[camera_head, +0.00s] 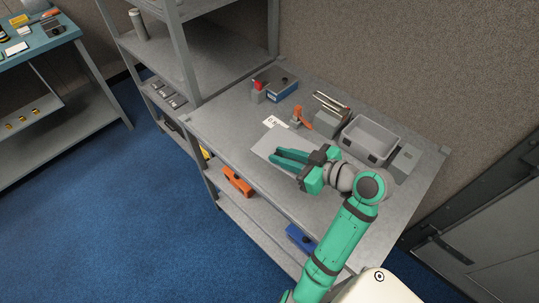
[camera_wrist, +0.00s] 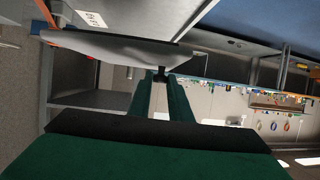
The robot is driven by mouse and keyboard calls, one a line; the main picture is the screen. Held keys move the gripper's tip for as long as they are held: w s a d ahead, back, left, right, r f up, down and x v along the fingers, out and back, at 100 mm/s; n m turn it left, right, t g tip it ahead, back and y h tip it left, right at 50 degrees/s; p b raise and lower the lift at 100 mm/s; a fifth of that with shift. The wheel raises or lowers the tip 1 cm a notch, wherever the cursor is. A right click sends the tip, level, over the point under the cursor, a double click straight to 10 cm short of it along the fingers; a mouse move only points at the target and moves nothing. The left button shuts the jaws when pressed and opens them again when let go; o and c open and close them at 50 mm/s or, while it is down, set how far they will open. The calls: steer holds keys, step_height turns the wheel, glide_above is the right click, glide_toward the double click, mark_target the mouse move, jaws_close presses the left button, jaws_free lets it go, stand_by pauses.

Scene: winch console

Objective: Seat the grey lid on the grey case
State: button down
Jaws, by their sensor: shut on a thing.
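The grey lid (camera_head: 266,146) is a thin flat panel, held out over the left part of the bench top. My gripper (camera_head: 274,156) is shut on it at the fingertips. In the wrist view the lid (camera_wrist: 115,44) extends to the left of the fingertips (camera_wrist: 161,76), with a small dark piece between them that looks like its grip. The grey case (camera_head: 369,141) is an open rectangular box with dark latches on its front, standing on the bench to the right of my gripper. The lid is apart from the case.
On the bench stand an orange lever (camera_head: 299,115), a block with metal bars (camera_head: 331,109), a blue-fronted bin (camera_head: 282,91), a red-topped part (camera_head: 257,90) and a grey box (camera_head: 405,160) right of the case. A white label (camera_head: 275,122) lies behind the lid. A shelf post (camera_head: 187,52) rises at left.

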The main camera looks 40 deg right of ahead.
steer(key=v, duration=0.6)
steer(key=shift+s+a+r, duration=0.25)
steer(key=shift+s+r, duration=0.25)
steer(key=shift+r, duration=0.5)
step_height(320, 180, up, 5)
steer(key=shift+f, duration=0.2)
